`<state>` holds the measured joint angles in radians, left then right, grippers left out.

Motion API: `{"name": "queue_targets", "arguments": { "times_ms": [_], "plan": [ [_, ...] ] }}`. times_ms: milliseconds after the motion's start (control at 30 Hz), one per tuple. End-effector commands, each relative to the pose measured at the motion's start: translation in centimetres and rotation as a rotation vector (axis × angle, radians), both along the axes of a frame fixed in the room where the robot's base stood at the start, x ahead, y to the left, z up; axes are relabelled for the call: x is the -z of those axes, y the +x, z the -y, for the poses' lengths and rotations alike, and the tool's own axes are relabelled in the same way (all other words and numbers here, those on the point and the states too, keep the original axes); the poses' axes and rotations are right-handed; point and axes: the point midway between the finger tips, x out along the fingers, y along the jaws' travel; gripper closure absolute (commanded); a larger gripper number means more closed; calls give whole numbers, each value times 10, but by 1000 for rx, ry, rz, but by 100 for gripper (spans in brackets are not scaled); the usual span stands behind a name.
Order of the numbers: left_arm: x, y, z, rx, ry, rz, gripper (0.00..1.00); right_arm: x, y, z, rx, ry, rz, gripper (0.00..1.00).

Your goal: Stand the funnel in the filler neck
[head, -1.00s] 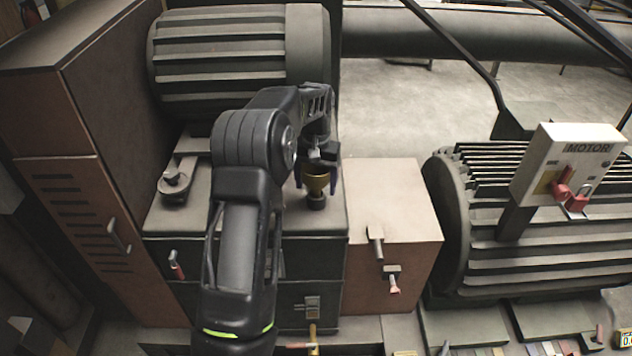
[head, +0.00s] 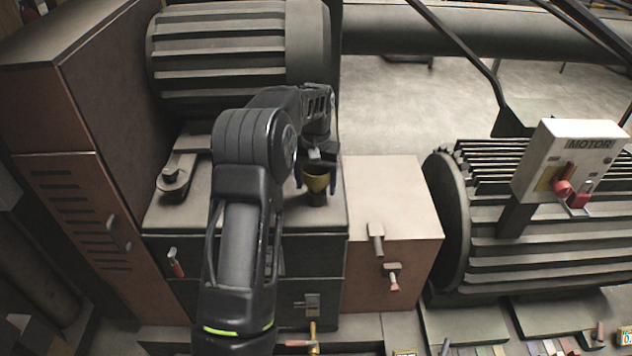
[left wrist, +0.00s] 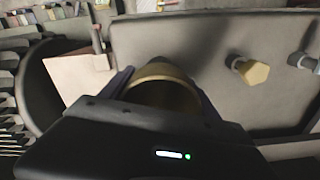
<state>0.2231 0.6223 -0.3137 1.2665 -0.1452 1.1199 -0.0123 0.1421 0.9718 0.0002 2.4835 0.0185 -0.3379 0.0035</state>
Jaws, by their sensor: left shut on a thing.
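The yellow-brown funnel (head: 317,183) is upright, wide end up, above the dark filler neck (head: 317,199) on the dark cabinet top. Its lower part meets or overlaps the neck in the head view; I cannot tell how far the spout is inside. My left gripper (head: 316,179) is shut on the funnel, with one finger on each side of it. In the left wrist view the funnel's rim (left wrist: 163,71) shows between the fingers (left wrist: 162,91), and its lower part is hidden. The neck is not clear there. My right gripper is not in view.
A large ribbed motor (head: 225,55) stands behind the cabinet. A tan box (head: 395,195) adjoins it on the right, with another ribbed motor (head: 550,230) and a MOTOR switch box (head: 568,165) beyond. A tall brown locker (head: 95,150) stands on the left.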

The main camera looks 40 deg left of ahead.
Motion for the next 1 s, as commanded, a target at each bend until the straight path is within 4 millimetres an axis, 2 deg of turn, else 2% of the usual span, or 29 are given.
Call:
{"name": "queue_targets", "arguments": {
  "times_ms": [100, 133, 400, 767, 867, 1000],
  "plan": [
    [2, 0, 0, 0, 0, 0, 72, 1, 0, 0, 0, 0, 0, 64],
    [1, 0, 0, 0, 0, 0, 27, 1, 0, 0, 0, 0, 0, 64],
    [1, 0, 0, 0, 0, 0, 5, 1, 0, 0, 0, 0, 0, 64],
    [1, 0, 0, 0, 0, 0, 4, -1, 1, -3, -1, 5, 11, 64],
    [-7, 1, 0, 0, 2, 4, 4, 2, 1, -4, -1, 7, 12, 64],
    [-29, 1, 0, 0, 2, 6, 4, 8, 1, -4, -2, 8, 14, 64]
  ]
}}
